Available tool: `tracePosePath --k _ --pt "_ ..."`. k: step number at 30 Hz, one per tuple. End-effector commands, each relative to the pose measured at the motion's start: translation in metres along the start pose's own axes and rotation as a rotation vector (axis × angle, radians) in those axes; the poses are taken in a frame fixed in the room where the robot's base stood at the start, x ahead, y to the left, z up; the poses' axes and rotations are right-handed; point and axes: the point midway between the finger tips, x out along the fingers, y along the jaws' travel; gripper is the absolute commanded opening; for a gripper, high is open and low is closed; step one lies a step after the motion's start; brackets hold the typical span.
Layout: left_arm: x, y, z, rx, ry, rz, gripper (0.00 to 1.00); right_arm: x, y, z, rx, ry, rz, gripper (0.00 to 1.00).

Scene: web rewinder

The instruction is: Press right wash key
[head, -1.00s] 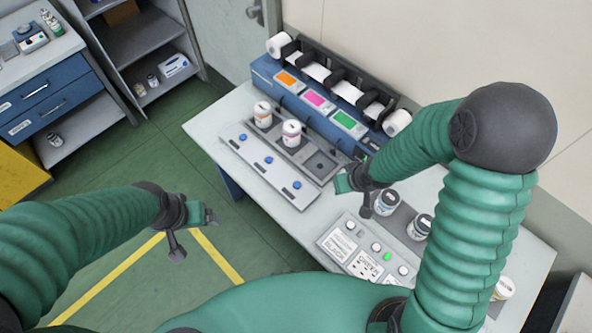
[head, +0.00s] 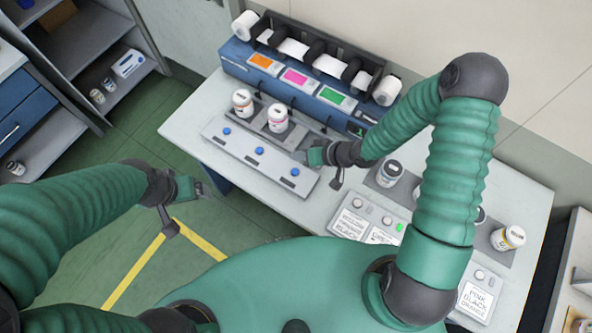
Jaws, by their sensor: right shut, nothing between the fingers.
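A pale panel (head: 238,147) on the bench carries three blue keys in a slanting row: left (head: 227,130), middle (head: 260,150) and right (head: 294,172). The right wash key appears to be the rightmost one; I cannot read a label on it. My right gripper (head: 304,157) is shut and empty, just behind and slightly right of that key. The key's top stays visible, and I see no clear contact. My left gripper (head: 202,190) hangs over the floor, left of the bench; its finger gap is unclear.
Two white jars (head: 243,102) stand in the grey block behind the keys. A blue machine (head: 290,83) with orange, pink and green screens stands behind them. Right of my gripper are another jar (head: 389,173) and a control box (head: 352,222). The bench's left front corner is clear.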

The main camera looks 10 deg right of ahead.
Motion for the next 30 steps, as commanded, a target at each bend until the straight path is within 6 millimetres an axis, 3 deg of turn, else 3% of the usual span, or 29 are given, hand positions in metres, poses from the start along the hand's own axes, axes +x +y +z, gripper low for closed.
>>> tracePosePath --k 14,21,30 --pt "0.070 0.000 0.016 0.000 0.000 0.000 0.86 0.045 0.033 0.034 -0.001 0.000 0.000 0.00" --pt "0.080 0.000 0.019 0.000 0.000 0.000 0.86 0.059 0.043 0.043 0.000 0.000 0.000 0.00" --pt "0.079 0.000 0.018 0.000 0.000 0.000 0.86 0.058 0.043 0.043 -0.001 0.000 0.000 0.00"
